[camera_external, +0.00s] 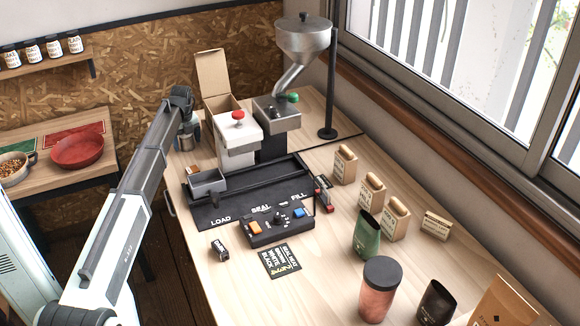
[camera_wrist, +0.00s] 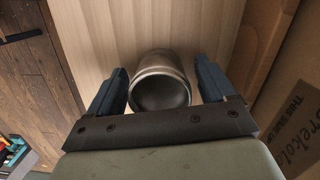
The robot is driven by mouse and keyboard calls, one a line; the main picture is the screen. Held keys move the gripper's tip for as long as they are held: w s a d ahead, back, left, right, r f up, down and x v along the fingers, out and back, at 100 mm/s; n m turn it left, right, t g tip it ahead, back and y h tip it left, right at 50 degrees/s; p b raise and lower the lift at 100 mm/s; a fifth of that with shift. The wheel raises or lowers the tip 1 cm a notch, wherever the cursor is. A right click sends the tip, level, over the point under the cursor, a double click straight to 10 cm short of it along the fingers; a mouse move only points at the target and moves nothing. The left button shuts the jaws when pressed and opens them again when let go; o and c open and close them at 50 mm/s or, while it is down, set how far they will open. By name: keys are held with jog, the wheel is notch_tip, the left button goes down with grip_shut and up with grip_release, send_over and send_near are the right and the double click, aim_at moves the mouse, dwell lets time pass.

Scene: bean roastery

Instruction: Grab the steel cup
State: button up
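The steel cup (camera_wrist: 160,72) lies in the middle of the wrist view, a rounded grey metal vessel with a dark round opening or end facing the camera. My gripper (camera_wrist: 161,64) is open, with one dark finger on each side of the cup. Narrow gaps seem to show between fingers and cup, though contact is hard to judge. In the external view my gripper (camera_external: 188,122) is at the far left end of the wooden table, beside the white machine.
A cardboard box (camera_external: 213,78) stands close to my gripper, and the white machine (camera_external: 236,150) is to its right. A dark tray (camera_external: 240,203) with a small grey bin (camera_external: 207,183) lies in front. Paper bags, a green cup (camera_external: 367,237) and a copper tumbler (camera_external: 379,290) stand farther right.

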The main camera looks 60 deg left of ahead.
jog(key=c, duration=1.1)
jog(key=shift+o, duration=0.2)
jog(key=shift+r, duration=0.1)
